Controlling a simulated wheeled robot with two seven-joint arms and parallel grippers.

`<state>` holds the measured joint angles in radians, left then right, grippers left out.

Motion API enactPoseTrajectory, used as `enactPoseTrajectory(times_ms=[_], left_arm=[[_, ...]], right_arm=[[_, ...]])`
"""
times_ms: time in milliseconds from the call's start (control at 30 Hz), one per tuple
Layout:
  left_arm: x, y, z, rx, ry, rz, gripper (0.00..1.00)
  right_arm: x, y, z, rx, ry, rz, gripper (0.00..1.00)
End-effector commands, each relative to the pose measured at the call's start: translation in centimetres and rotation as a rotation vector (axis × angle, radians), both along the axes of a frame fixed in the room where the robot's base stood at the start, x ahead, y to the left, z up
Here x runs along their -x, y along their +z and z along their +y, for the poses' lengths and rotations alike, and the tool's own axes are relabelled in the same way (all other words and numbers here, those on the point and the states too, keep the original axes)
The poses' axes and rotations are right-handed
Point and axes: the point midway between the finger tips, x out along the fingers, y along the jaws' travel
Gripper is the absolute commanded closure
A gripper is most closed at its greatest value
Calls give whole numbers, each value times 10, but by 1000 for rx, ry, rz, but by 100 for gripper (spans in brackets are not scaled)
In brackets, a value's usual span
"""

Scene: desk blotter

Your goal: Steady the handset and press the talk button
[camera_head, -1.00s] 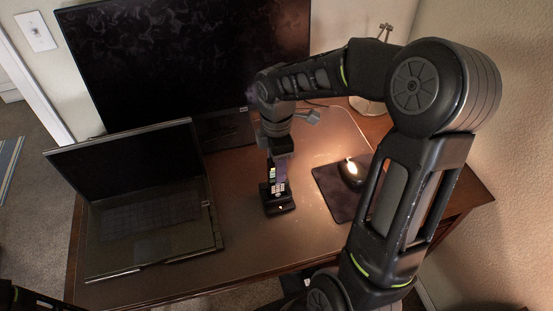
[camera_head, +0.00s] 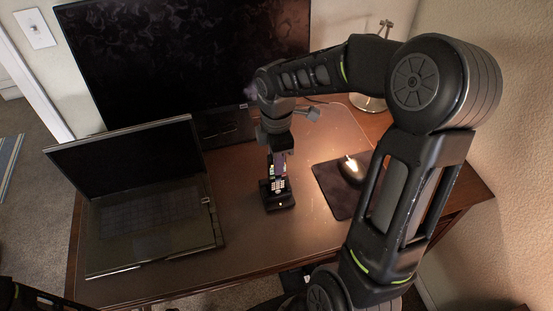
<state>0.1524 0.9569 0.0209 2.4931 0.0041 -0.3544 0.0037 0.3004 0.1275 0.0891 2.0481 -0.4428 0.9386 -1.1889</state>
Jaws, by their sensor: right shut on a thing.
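The handset (camera_head: 279,186) stands upright in its dark base (camera_head: 278,202) on the desk, with its light keypad facing me. My right gripper (camera_head: 278,165) comes down on it from above and is shut on its upper part. The fingers and wrist hide the top of the handset. The talk button is too small to tell apart from the other keys. Only a bit of my left arm shows at the bottom left corner; its gripper is out of view.
An open laptop (camera_head: 150,225) lies left of the handset. A large monitor (camera_head: 190,60) stands behind. The desk (camera_head: 240,235) is bare in front of the handset.

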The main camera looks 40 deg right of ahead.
Motion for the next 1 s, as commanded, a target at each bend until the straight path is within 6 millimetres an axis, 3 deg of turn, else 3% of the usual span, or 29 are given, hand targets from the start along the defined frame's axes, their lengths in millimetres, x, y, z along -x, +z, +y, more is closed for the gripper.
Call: enactPoseTrajectory(times_ms=[400, 1000], left_arm=[[0, 0, 0, 0, 0, 0, 100], [0, 0, 0, 0, 0, 0, 100]], right_arm=[[0, 0, 0, 0, 0, -1, 100], [0, 0, 0, 0, 0, -1, 100]])
